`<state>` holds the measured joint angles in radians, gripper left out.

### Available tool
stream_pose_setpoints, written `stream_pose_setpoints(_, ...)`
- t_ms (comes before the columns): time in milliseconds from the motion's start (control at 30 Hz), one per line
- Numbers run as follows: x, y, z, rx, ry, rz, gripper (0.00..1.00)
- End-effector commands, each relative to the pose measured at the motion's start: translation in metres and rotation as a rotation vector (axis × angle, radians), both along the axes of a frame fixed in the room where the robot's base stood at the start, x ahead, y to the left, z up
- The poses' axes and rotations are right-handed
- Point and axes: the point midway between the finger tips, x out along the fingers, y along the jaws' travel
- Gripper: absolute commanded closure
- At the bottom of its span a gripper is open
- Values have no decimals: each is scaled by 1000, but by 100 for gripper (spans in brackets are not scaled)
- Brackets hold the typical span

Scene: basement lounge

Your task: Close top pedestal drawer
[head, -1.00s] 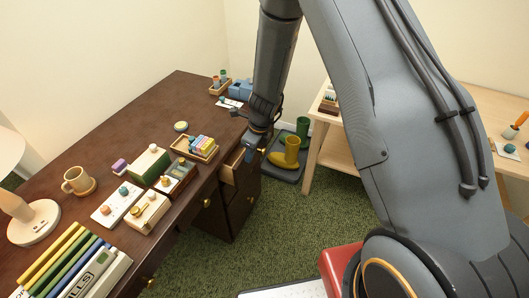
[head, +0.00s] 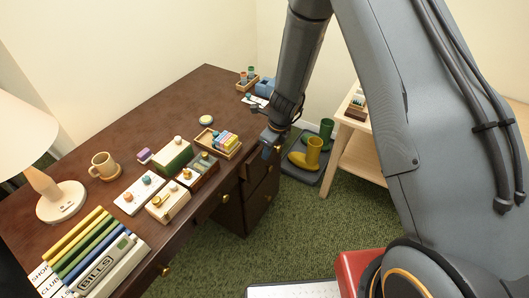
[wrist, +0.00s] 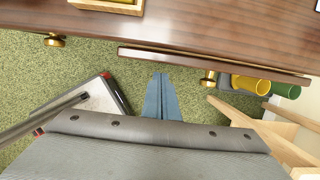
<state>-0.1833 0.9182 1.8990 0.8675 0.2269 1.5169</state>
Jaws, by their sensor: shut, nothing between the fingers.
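The top pedestal drawer (head: 256,171) is at the right end of the dark wooden desk (head: 150,112), partly hidden by my arm in the head view. No drawer interior shows there. In the wrist view its front (wrist: 255,66) shows as a dark strip along the desk edge, with a brass knob (wrist: 208,79) on it. The strip seems to stand slightly proud of the desk edge. My gripper (head: 268,152) is shut and empty at the drawer front. In the wrist view its fingertips (wrist: 161,76) are close to the front, left of the knob; contact is unclear.
A tray of coloured blocks (head: 218,143) and several small boxes stand on the desk above. Green carpet is open in front of the desk.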

Motion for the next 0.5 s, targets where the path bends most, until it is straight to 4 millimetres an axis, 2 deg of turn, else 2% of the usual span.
stream_pose_setpoints(133,-10,-22,-4,-1,1,-2,100)
stream_pose_setpoints(300,-16,-28,40,0,-4,4,100)
stream_pose_setpoints(500,-22,-36,75,0,-2,3,100)
